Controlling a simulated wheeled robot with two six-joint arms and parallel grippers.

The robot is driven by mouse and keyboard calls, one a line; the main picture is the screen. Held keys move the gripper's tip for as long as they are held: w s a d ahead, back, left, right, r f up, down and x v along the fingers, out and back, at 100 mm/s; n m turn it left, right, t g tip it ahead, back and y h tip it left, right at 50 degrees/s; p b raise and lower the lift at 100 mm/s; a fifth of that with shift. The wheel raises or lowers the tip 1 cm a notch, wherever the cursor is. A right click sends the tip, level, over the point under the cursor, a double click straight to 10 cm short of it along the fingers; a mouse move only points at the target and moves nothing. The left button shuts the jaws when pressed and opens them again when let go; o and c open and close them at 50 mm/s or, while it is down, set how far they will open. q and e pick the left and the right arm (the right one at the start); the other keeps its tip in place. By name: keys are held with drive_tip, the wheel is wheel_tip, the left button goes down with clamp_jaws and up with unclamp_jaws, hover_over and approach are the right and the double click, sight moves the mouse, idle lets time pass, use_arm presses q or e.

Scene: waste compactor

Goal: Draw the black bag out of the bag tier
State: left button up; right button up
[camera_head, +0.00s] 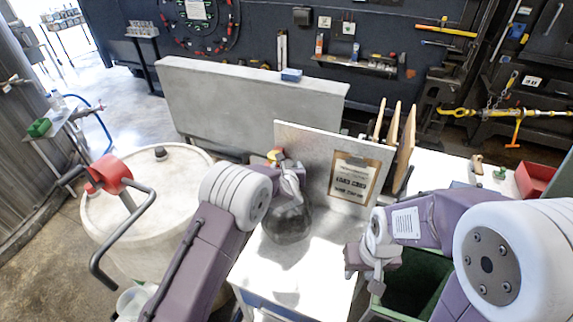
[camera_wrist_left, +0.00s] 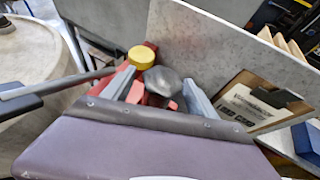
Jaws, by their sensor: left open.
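A dark, rounded bundle that looks like the black bag (camera_head: 287,224) sits on a white-topped stand (camera_head: 262,268). My left gripper (camera_head: 291,190) is right above and behind it, and the wrist hides part of the scene there. In the left wrist view the left gripper (camera_wrist_left: 160,92) has its two grey fingers apart. A dark rounded lump (camera_wrist_left: 162,79), perhaps the top of the bag, shows between them; I cannot tell whether they touch it. My right gripper (camera_head: 366,272) hangs at the stand's right side; its fingers are unclear. No bag tier can be clearly made out.
A grey upright panel (camera_head: 312,150) with a clipboard (camera_head: 354,177) stands behind the bag. A red part with a yellow cap (camera_wrist_left: 141,57) is close to the left fingers. A white drum (camera_head: 130,225) with a red-hubbed handle stands left. A green bin (camera_head: 415,280) is right.

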use_arm(q)
clamp_jaws()
drive_tip(key=shift+r, duration=0.1)
drive_tip(key=shift+w, duration=0.1)
drive_tip(key=shift+r+b, duration=0.25)
drive_tip(key=shift+b, duration=0.1)
drive_tip(key=shift+d, duration=0.1)
